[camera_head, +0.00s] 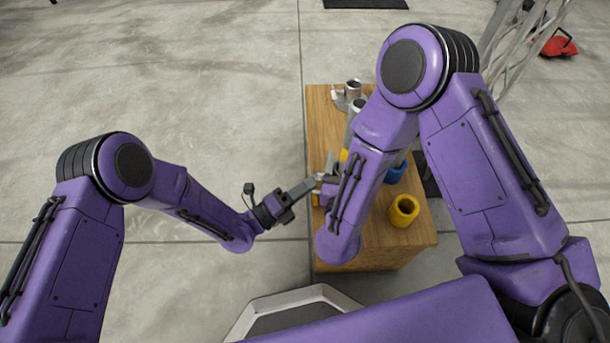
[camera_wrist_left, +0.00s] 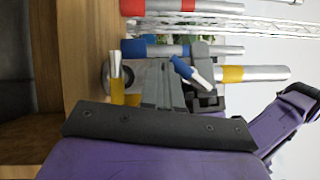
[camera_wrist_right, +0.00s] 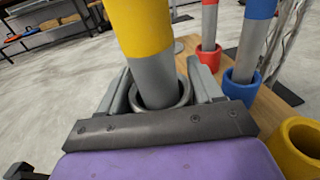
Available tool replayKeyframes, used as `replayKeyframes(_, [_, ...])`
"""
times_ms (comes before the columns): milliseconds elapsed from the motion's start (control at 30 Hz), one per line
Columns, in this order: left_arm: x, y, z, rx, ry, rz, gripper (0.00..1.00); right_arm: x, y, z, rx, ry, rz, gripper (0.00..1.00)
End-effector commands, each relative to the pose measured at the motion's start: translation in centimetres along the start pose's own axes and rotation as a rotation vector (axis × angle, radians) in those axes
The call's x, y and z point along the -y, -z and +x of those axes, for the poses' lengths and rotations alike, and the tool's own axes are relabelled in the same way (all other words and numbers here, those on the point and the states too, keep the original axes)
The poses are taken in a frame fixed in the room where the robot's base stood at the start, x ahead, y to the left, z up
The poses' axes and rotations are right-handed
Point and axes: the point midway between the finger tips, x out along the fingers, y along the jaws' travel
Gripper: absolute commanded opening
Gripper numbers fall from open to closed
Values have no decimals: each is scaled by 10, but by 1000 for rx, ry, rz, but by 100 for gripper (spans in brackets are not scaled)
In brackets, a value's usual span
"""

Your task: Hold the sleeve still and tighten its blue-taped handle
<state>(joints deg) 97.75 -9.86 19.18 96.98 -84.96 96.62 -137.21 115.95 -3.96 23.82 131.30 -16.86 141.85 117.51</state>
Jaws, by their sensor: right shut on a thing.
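The grey sleeve (camera_wrist_right: 184,97) is a ring around the foot of a grey pole with a yellow band (camera_wrist_right: 137,25). My right gripper (camera_wrist_right: 160,85) has its fingers on both sides of the sleeve and is shut on it. In the left wrist view, turned on its side, the blue-taped handle (camera_wrist_left: 182,68) shows beside the fingertips of my left gripper (camera_wrist_left: 168,64). The left fingers are together with nothing clearly between them; I cannot tell whether they touch the handle. A yellow-taped handle (camera_wrist_left: 117,92) is to their left. My right arm hides much of the sleeve in the head view.
A wooden crate (camera_head: 385,258) carries the parts. An empty yellow cup (camera_head: 404,210) stands at its front right. A blue cup (camera_wrist_right: 241,88) and a red cup (camera_wrist_right: 209,57) hold poles. A truss (camera_head: 520,45) rises behind at right. The floor left of the crate is clear.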

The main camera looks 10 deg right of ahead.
Motion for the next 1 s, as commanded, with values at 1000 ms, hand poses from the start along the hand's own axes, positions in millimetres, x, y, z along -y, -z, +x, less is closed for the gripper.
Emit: replayKeyframes(1000, [-2,-10,7,1,0,-1,0,0,0,0,0,0,0,9])
